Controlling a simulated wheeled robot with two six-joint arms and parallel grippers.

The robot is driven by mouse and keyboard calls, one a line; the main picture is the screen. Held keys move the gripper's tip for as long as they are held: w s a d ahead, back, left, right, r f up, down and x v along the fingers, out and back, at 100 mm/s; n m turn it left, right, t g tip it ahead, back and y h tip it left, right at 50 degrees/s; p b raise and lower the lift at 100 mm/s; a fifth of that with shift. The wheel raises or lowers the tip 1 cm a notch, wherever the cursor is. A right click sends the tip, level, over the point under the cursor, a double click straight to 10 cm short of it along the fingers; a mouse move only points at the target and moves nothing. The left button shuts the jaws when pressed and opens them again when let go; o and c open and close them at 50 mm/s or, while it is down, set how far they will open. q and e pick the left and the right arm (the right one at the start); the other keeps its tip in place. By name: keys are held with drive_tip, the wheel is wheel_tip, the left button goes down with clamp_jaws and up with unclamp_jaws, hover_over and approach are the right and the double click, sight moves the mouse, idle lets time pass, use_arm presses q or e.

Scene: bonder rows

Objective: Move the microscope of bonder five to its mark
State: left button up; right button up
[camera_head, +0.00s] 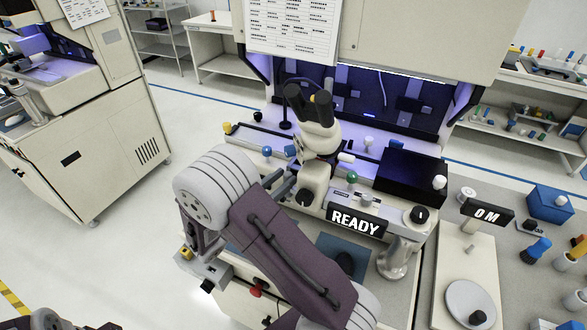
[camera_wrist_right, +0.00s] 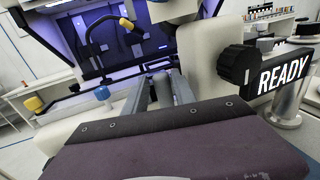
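The microscope (camera_head: 318,128), white with two black eyepieces, stands on the front of the bonder (camera_head: 398,222) whose sign (camera_head: 356,222) reads READY. No number five is legible. My right arm reaches in from the bottom, and the right gripper (camera_head: 284,188) is low at the left of the microscope's base. In the right wrist view its two grey fingers (camera_wrist_right: 162,92) are parallel with a gap between them. The pale microscope body (camera_wrist_right: 208,65) with a black knob (camera_wrist_right: 238,64) is just right of them; contact cannot be told. I cannot make out the mark. My left gripper is out of view.
A black box (camera_head: 410,178) sits right of the microscope. A blue knob (camera_head: 267,151) and a green knob (camera_head: 352,177) stand close by. Another bonder (camera_head: 85,165) stands left across open floor.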

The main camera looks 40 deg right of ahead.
sight(291, 174)
drive_tip(key=x, duration=0.5)
drive_tip(key=shift+s+d+f, duration=0.1)
drive_tip(key=shift+f, duration=0.05)
drive_tip(key=c, duration=0.6)
clamp_jaws()
idle(0.6)
